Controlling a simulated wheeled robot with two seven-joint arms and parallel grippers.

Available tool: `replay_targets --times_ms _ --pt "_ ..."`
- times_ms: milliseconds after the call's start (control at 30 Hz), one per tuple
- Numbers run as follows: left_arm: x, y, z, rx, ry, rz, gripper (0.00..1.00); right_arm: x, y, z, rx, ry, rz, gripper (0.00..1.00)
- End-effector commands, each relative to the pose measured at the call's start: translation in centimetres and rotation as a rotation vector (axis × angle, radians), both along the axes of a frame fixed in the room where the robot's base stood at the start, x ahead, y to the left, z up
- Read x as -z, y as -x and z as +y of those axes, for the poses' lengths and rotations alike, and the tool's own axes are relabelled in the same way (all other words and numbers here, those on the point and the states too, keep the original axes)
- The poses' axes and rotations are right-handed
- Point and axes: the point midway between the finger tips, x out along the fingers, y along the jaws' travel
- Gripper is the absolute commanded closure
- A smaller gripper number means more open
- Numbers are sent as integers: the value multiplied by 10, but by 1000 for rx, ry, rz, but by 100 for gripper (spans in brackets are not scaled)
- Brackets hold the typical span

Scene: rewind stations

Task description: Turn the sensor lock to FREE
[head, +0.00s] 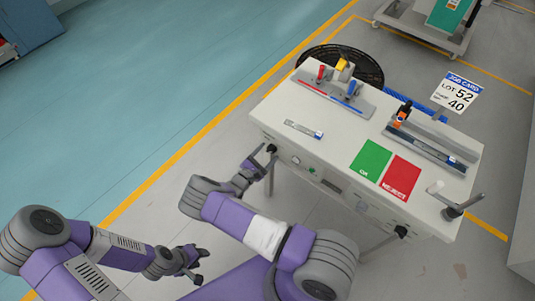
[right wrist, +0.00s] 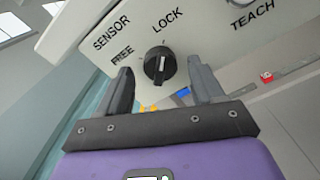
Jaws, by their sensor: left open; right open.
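The sensor lock is a black round knob (right wrist: 160,65) with a raised grip bar and a pale line, on a white panel (right wrist: 208,38). It shows in the right wrist view below the word LOCK, with SENSOR and FREE to its left. The exact setting of the pale line is hard to tell. My right gripper (right wrist: 161,76) is open, its fingers on either side of the knob, with visible gaps. In the head view my right gripper (head: 263,158) is at the bench's front left. My left gripper (head: 193,265) is open and empty, low and away from the bench.
The white bench (head: 325,125) carries a green mat (head: 370,160), a red mat (head: 401,178), levers at the back and a long grey fixture (head: 430,150) at right. A job card (head: 457,93) stands behind. Floor left of the bench is clear.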

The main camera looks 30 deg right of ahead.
Motion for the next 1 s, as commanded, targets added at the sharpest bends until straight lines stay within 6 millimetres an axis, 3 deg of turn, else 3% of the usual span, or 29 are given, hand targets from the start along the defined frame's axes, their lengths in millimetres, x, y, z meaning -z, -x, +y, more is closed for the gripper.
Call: replay_targets --times_ms 367,733,1000 --pt "1 0 0 0 0 0 57 0 -3 -8 1 -2 1 33" --pt "1 0 0 0 0 0 57 0 -2 -7 1 -1 2 89" --pt "2 0 0 0 0 0 57 0 -2 -7 1 10 28 89"
